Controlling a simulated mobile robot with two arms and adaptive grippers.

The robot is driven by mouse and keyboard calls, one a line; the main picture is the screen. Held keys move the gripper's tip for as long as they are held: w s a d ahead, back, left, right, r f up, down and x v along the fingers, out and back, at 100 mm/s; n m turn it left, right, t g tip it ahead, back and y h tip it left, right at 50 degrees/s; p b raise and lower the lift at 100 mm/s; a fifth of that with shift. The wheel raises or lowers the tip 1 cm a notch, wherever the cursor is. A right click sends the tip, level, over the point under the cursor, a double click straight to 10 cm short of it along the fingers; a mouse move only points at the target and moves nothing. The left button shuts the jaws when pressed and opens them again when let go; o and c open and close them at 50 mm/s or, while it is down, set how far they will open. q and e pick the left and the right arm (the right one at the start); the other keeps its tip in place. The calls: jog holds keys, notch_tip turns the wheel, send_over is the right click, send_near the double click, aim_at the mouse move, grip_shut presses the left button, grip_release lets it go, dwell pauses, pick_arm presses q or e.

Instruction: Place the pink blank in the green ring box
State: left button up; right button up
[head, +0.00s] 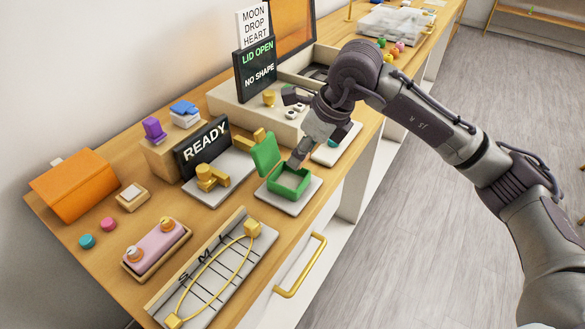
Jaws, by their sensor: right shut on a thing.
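The green ring box (288,187) stands on a white pad with its lid (266,153) raised. My right gripper (297,160) points down at the box's back edge, with its tips just above or inside the opening. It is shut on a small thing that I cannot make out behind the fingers. A pink round piece (107,224) lies at the left of the counter beside a teal one (87,241). I cannot tell whether it is a blank. My left gripper is not in view.
A READY sign (203,146) and a brass press (212,178) stand left of the box. A sizing board (205,283) lies in front. A cream machine (262,115) with a "LID OPEN / NO SHAPE" screen (257,68) is behind. The counter edge runs close to the box's right.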

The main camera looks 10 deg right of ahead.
aim_at(291, 183)
jog(key=shift+s+a+f, duration=0.2)
jog(key=shift+a+f, duration=0.55)
jog(key=shift+a, duration=0.3)
notch_tip(291, 183, down, 3)
jog(key=shift+f+p, duration=0.1)
jog(key=shift+p, duration=0.45)
jog(key=shift+s+d+f, duration=0.1)
jog(key=shift+s+f, duration=0.25)
jog(key=shift+s, duration=0.05)
jog(key=shift+f, duration=0.2)
jog(key=shift+c, duration=1)
jog(key=shift+s+f+b, duration=0.1)
jog(key=shift+f+b, duration=0.3)
jog(key=shift+b, duration=0.3)
jog(key=shift+c, duration=0.5)
jog(key=shift+o, duration=0.2)
jog(key=shift+f, duration=0.1)
jog(key=o, duration=0.9)
jog(key=shift+o, duration=1)
jog(key=shift+w+f, duration=0.1)
jog(key=shift+w, duration=0.1)
jog(key=shift+w+f, duration=0.2)
jog(key=shift+w, duration=0.1)
jog(key=shift+s+d+r, duration=0.1)
jog(key=shift+r, duration=0.35)
jog(key=shift+r+p, duration=0.5)
jog(key=shift+p, duration=0.3)
jog(key=b+v, duration=0.1)
jog(key=v, duration=1.1)
